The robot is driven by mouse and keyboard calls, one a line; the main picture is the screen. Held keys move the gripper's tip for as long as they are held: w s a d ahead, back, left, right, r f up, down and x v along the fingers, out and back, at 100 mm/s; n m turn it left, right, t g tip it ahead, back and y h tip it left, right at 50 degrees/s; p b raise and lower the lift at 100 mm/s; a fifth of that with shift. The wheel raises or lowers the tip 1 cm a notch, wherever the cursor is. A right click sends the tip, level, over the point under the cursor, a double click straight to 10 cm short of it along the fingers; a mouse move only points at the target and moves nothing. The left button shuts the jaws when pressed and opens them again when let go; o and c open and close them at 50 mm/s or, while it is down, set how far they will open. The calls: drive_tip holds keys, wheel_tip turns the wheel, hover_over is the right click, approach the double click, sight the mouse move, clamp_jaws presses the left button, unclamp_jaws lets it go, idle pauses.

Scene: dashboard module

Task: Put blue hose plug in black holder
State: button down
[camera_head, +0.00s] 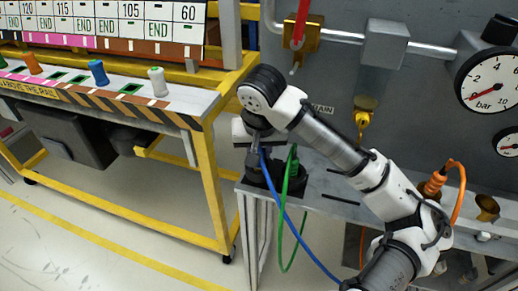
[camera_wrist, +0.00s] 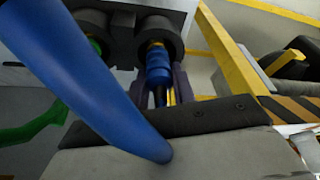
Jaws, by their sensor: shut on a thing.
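The blue hose plug (camera_wrist: 158,66) is between the two dark fingers of my gripper (camera_wrist: 161,90), which is shut on it. Its front end meets the right-hand round opening of the black holder (camera_wrist: 190,32); how deep it sits is hidden. In the head view my gripper (camera_head: 256,148) points down over the black holder (camera_head: 262,182) on the grey bench's left end. The blue hose (camera_head: 279,206) hangs from there down to the right, and it crosses close in front of the wrist camera (camera_wrist: 85,75).
A green plug (camera_head: 293,164) stands in the holder beside the blue one, its green hose (camera_head: 283,240) looping below. An orange hose (camera_head: 456,190) is at the right. A grey panel with gauges (camera_head: 490,82) stands behind. A yellow-framed rack (camera_head: 205,180) is left.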

drive_tip(key=shift+f, duration=0.2)
drive_tip(key=c, duration=1.2)
unclamp_jaws()
drive_tip(key=shift+o, duration=0.2)
drive_tip(key=shift+r, duration=0.1)
drive_tip(key=v, duration=1.2)
drive_tip(key=shift+r+p, duration=0.15)
drive_tip(key=shift+p, duration=0.3)
